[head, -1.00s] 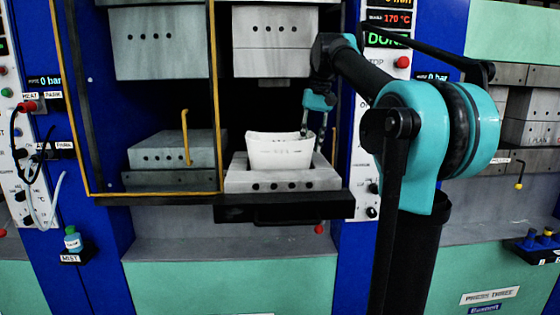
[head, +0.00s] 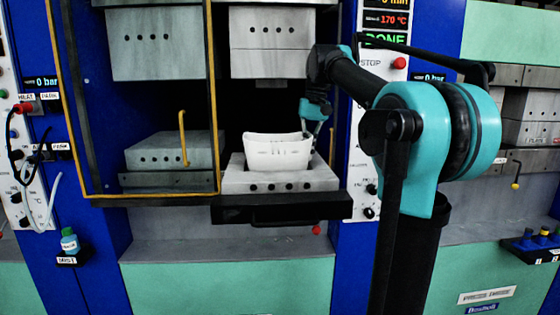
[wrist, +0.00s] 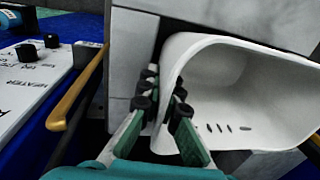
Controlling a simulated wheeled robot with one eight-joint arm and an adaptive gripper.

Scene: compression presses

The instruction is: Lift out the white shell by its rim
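The white shell (head: 278,155) sits upright on the grey lower mould block (head: 240,182), in the press at the middle of the head view. It is a bowl-like shell with small slots; its open inside shows in the wrist view (wrist: 225,85). My gripper (head: 311,133) is at the shell's right end. In the wrist view my gripper (wrist: 164,90) has its fingers close together, one on each side of the shell's rim, with the wall pinched between them. The shell shows no clear lift off the block.
The upper mould block (head: 270,45) hangs above the shell. A yellow-framed guard (head: 214,100) stands close on the left. A control panel (head: 370,150) is on the right, reading DONE and 170 °C. A black tray (head: 250,210) juts out in front.

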